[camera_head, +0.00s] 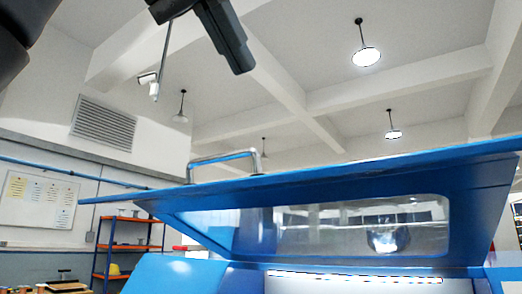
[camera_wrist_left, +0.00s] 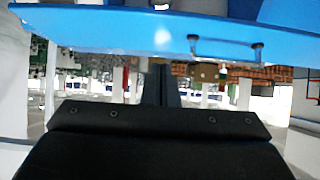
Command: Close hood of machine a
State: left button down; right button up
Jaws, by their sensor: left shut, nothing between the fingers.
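The blue hood (camera_head: 400,170) of the machine stands raised, spanning the middle and right of the head view, with a clear window (camera_head: 340,228) in it. A metal bar handle (camera_head: 225,157) sits on its top side. The hood's blue panel (camera_wrist_left: 120,30) and the handle (camera_wrist_left: 225,46) also show in the left wrist view. My left gripper (camera_head: 240,62) is shut and empty, above the handle in the picture and apart from it. Its narrow black fingers (camera_wrist_left: 160,85) show shut in the left wrist view. My right gripper is out of view.
The blue machine body (camera_head: 175,275) and a lit strip (camera_head: 350,278) show below the hood. An orange shelf rack (camera_head: 125,245) and a whiteboard (camera_head: 40,198) stand at the back left. The space around the left gripper looks clear.

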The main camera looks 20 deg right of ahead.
pick_arm(q)
jog(key=s+a+f+x, duration=0.1)
jog(key=f+x, duration=0.1)
jog(key=x, duration=0.9)
jog(key=shift+w+d+f, duration=0.2)
jog(key=shift+w+d, duration=0.05)
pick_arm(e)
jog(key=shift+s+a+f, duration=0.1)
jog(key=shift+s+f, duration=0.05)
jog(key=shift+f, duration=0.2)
pick_arm(q)
jog(key=shift+f+b, duration=0.1)
jog(key=shift+b, duration=0.25)
